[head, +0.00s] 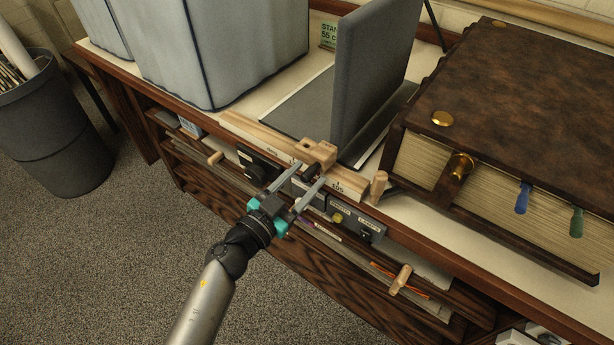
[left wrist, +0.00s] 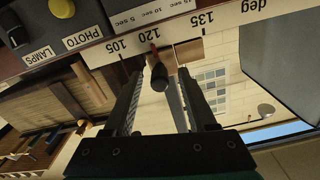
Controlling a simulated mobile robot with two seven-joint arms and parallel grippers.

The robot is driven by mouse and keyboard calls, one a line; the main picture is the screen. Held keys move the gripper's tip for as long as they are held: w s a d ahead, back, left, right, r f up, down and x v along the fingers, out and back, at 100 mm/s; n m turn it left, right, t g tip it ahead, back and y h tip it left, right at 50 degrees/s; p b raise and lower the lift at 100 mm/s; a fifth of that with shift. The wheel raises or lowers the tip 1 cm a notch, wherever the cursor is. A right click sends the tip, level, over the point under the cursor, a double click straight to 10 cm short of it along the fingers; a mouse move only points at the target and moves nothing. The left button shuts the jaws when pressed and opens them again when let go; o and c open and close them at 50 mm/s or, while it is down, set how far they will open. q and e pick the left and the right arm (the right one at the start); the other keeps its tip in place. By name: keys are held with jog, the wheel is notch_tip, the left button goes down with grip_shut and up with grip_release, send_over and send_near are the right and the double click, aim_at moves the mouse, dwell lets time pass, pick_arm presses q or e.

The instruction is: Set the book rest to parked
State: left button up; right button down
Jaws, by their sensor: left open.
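The book rest (head: 375,75) is a grey padded panel standing nearly upright on a dark base plate. In front of it runs a wooden scale rail (head: 350,184) with a wooden slider block (head: 318,151). In the left wrist view the scale strip (left wrist: 223,18) reads 105, 120, 135 and "deg", with a red pointer mark near 120. A dark knob (left wrist: 159,78) sticks out under it. My left gripper (head: 308,172) is open, its fingers on either side of the dark knob; I cannot tell whether they touch it. My right gripper is not in view.
A large brown leather-bound book (head: 520,95) with blue and green tabs lies right of the rest. Grey cloth-covered boxes (head: 220,45) stand left. Below the rail are a switch panel (head: 340,215) and wooden pegs (head: 400,280). A dark bin (head: 50,130) stands on the floor.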

pick_arm(q)
jog(key=shift+w+d, duration=0.35)
jog(key=shift+w, duration=0.05)
grip_shut()
dwell(1.3)
